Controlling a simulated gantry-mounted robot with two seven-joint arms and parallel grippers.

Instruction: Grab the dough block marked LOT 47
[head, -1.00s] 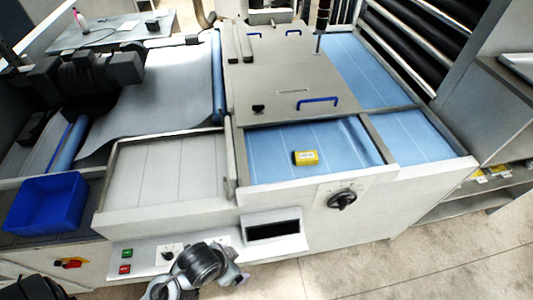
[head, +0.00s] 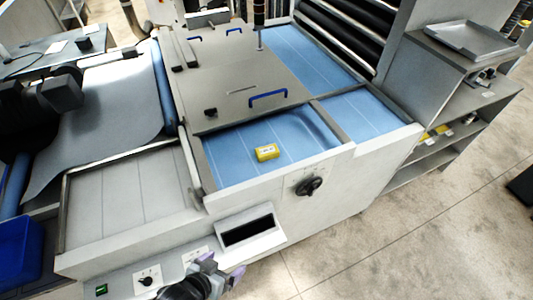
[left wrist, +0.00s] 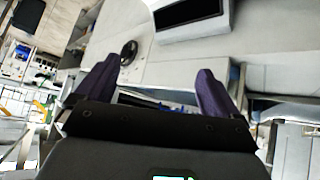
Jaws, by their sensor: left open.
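A small yellow block (head: 267,152) with a white label lies on the blue belt (head: 225,171) of the sheeter, in the open bay in front of the grey cover. The label is too small to read. My left gripper (head: 222,266) is at the bottom of the head view, in front of the machine's front panel and well apart from the block. In the left wrist view its two purple fingers (left wrist: 157,72) stand wide apart with nothing between them. The block does not show there. My right gripper is not in view.
The grey cover (head: 230,80) with blue handles lies behind the block. The bay has raised metal edges. A black knob (head: 309,186) and a dark display (head: 248,231) are on the front.

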